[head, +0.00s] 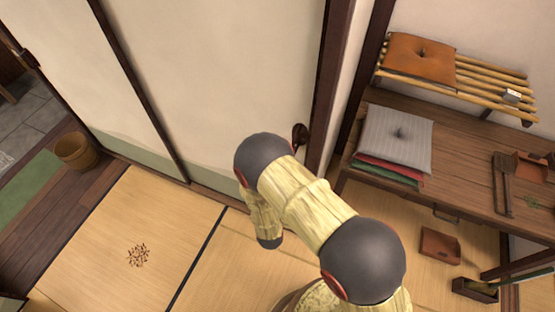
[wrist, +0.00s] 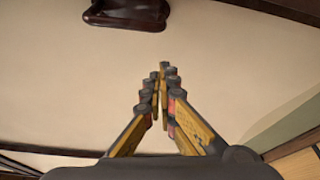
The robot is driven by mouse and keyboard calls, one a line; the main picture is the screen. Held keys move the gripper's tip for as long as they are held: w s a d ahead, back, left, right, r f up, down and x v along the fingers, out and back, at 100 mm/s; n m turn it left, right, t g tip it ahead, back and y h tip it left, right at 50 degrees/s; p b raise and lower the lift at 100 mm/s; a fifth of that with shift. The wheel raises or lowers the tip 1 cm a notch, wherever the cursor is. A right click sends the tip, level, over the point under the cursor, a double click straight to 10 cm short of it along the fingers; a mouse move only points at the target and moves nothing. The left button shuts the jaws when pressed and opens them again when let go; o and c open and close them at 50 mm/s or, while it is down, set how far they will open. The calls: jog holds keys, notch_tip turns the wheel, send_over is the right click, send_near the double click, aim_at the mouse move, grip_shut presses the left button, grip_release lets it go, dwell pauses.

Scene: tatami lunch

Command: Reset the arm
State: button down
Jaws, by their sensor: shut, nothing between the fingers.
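My arm reaches over the tatami in the head view, bent at dark round joints, in front of the pale sliding door panels. My gripper shows in the wrist view (wrist: 162,78), its two wood-coloured fingers with dark pads drawn together at the tips. It is shut with nothing between the fingers. The gripper's fingers are hidden in the head view behind my arm. A pale wall or door surface fills the wrist view behind the fingers. A dark brown fitting (wrist: 128,12) is at the top of that view, apart from the fingers.
A wooden shelf desk (head: 465,170) stands at the right, with stacked cushions (head: 397,135) and an orange cushion (head: 420,58) on a slatted rack. Brown bits (head: 138,255) lie on the tatami. A basket (head: 76,150) stands at the left. The tatami at lower left is otherwise clear.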

jog(key=shift+s+a, duration=0.2)
jog(key=shift+s, duration=0.95)
jog(key=shift+s+a, duration=0.2)
jog(key=shift+s, duration=0.95)
